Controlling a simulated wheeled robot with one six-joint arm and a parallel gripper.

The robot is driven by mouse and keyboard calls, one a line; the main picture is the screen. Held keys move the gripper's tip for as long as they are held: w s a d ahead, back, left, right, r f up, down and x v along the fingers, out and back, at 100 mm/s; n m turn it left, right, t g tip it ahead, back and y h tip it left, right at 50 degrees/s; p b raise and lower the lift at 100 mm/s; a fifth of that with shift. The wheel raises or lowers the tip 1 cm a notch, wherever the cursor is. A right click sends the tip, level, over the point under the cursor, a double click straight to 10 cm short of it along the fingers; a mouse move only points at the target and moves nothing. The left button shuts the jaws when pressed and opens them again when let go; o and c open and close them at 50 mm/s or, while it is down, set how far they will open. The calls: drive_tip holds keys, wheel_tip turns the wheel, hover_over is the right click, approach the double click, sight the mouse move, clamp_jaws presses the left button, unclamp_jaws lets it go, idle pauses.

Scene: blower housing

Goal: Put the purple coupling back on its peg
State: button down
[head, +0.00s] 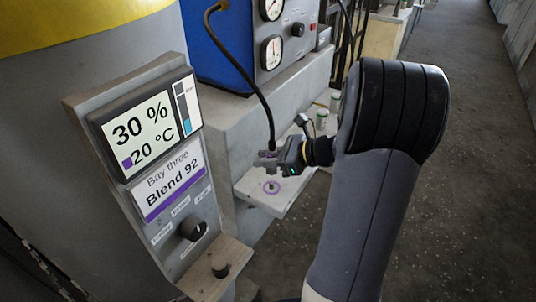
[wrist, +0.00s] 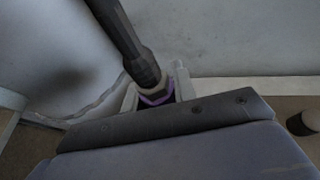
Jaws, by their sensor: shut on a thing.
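My gripper (head: 268,159) is shut on the purple coupling at the end of a black hose (head: 262,95). In the wrist view the purple band of the coupling (wrist: 157,98) shows between the pale fingers, with the dark hose (wrist: 130,40) rising from it to the upper left. The coupling's lower end is hidden behind my gripper body.
A grey panel with a display (head: 143,127) and a knob (head: 193,230) stands at the left. A blue cabinet with gauges (head: 271,53) is behind the shelf. Small pale containers (head: 321,119) stand farther back on the ledge. Open floor (head: 465,150) lies to the right.

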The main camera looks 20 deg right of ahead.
drive_tip(key=shift+f+b, duration=1.8)
drive_tip(key=shift+f, duration=0.15)
drive_tip(key=shift+r, duration=0.2)
drive_tip(key=shift+f, duration=0.1)
drive_tip(key=shift+f+b, duration=0.45)
drive_tip(key=shift+f, duration=0.95)
drive_tip(key=c, duration=1.1)
unclamp_jaws()
drive_tip(key=shift+o, duration=0.2)
drive_tip(key=p+v, duration=0.3)
drive_tip(key=v, duration=0.7)
drive_tip(key=shift+s+d+p, duration=0.25)
drive_tip(key=shift+s+p, duration=0.05)
drive_tip(key=shift+p, duration=0.1)
drive_tip(key=shift+r, duration=0.1)
